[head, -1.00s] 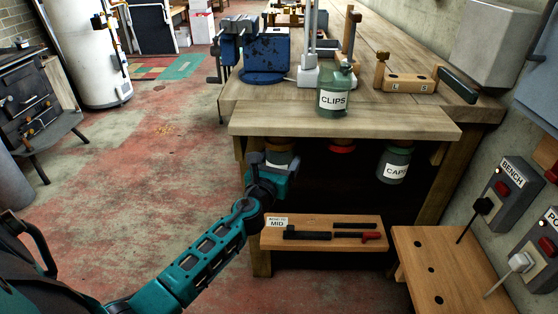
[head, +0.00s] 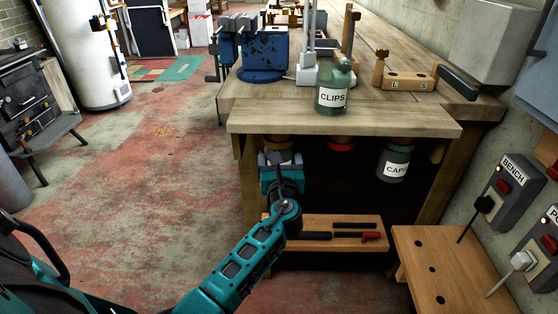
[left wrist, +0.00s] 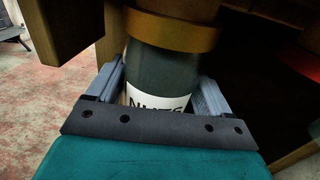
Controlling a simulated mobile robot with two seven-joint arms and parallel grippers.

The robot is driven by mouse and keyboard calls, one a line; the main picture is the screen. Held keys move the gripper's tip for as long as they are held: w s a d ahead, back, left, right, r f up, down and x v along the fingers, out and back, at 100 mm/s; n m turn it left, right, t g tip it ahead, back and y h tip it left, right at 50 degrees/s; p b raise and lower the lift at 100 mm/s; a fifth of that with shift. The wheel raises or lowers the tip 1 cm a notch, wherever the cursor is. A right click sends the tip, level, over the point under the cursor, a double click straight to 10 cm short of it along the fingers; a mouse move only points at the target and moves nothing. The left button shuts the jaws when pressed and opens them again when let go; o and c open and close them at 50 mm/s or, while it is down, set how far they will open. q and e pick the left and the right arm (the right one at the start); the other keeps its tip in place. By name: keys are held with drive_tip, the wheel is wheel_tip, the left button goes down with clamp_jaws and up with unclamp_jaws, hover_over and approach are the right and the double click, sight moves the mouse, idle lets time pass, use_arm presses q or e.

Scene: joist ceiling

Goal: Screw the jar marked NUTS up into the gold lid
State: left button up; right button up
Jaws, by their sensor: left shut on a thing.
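The jar marked NUTS (left wrist: 158,80) is dark green glass with a white label and stands upright under the bench top. The gold lid (left wrist: 172,30) is directly above it, fixed under the wood; it also shows in the head view (head: 278,143). The jar's top meets the lid's lower edge, and I cannot tell how far it is threaded in. My left gripper (head: 277,158) is shut on the jar, one finger on each side, and hides most of it in the head view. The lower part of the label is hidden by the gripper body. My right gripper is not in view.
A CAPS jar (head: 395,163) hangs to the right, with an empty-looking red lid (head: 341,145) between. A CLIPS jar (head: 332,90) stands on the bench top (head: 400,116). A low wooden tool rack (head: 350,247) is just below my arm. The floor on the left is clear.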

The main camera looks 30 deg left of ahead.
use_arm(q)
drive_tip(key=shift+w+d+n+g+y+b, duration=0.1)
drive_tip(key=shift+w+n+g+y+b, duration=0.05)
drive_tip(key=shift+n+g+y+b, duration=0.5)
drive_tip(key=shift+n+g+y, duration=0.55)
drive_tip(key=shift+y, duration=0.1)
drive_tip(key=shift+r, duration=0.1)
drive_tip(key=o, duration=1)
drive_tip(key=shift+c, duration=0.2)
drive_tip(key=shift+o, duration=1.4)
